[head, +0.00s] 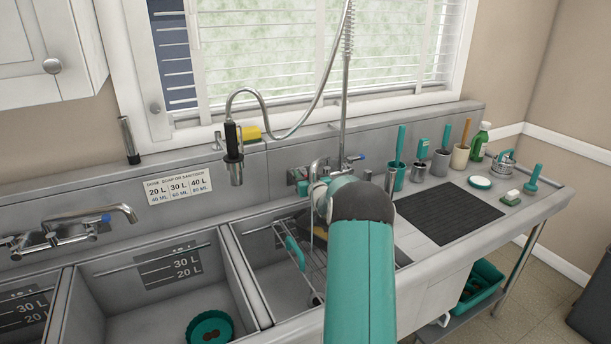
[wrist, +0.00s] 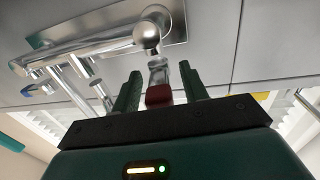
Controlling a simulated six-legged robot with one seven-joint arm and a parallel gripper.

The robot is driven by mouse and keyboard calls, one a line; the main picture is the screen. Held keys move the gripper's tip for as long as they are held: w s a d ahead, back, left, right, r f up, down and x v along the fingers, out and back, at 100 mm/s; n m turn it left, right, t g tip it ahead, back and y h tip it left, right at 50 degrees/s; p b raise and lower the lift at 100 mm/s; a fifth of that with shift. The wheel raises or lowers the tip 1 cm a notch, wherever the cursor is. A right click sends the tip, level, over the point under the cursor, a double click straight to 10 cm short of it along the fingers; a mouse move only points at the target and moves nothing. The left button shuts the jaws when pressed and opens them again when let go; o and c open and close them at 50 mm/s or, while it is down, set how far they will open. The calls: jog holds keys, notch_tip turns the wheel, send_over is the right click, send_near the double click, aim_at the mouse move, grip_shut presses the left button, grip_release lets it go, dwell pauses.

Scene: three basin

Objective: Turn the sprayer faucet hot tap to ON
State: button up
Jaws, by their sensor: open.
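The sprayer faucet (head: 345,100) rises from the back wall above the right basin. Its blue-marked cold tap (head: 357,157) shows to the right of the pipe, and also at the left of the wrist view (wrist: 42,89). The red-marked hot tap (wrist: 159,95) lies between the two green fingers of my gripper (wrist: 161,80). The fingers are open, with a gap on each side of the tap; contact is not clear. In the head view my gripper (head: 320,193) is in front of the faucet body, and the hot tap is hidden there.
The sprayer head (head: 234,155) hangs left of my arm. A wire rack (head: 300,258) stands in the right basin. Several cups, a green bottle (head: 480,141) and a black mat (head: 447,212) occupy the right counter. Another faucet (head: 75,226) is at the left.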

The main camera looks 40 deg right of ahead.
jog(key=shift+c, duration=0.4)
jog(key=c, duration=0.9)
grip_shut()
jog(key=shift+o, duration=0.2)
grip_release()
jog(key=shift+d+n+t+y, duration=0.15)
jog(key=shift+n+t+y, duration=0.25)
jog(key=shift+n+y, duration=0.5)
grip_shut()
jog(key=o, duration=0.9)
grip_release()
jog(key=shift+o, duration=0.2)
jog(key=shift+s, duration=0.15)
jog(key=v, duration=1.3)
jog(key=shift+s, duration=0.35)
